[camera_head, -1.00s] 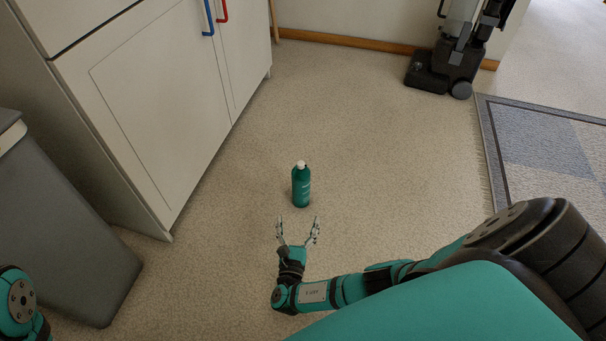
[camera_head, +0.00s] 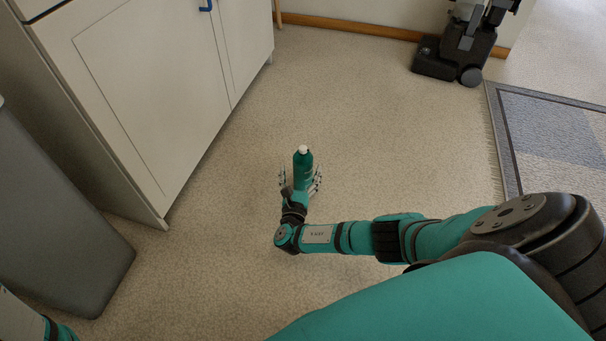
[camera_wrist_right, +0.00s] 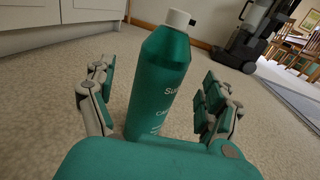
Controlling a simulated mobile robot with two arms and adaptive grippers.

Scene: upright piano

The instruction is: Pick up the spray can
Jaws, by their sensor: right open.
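The spray can (camera_head: 303,166) is a green bottle-shaped can with a white cap, standing upright on the carpet in the head view. It also shows large in the right wrist view (camera_wrist_right: 160,85), with white lettering on its side. My right gripper (camera_head: 300,178) is open, with one finger on each side of the can. In the wrist view its fingers (camera_wrist_right: 157,100) stand left and right of the can, with a visible gap on the right; contact on the left cannot be told. The can's base is hidden behind my gripper. My left gripper is not in view.
A white cabinet (camera_head: 150,90) stands at the left, with a grey bin (camera_head: 60,210) in front of it. A black floor cleaner (camera_head: 455,50) stands at the back wall. A patterned rug (camera_head: 550,130) lies at the right. The carpet around the can is clear.

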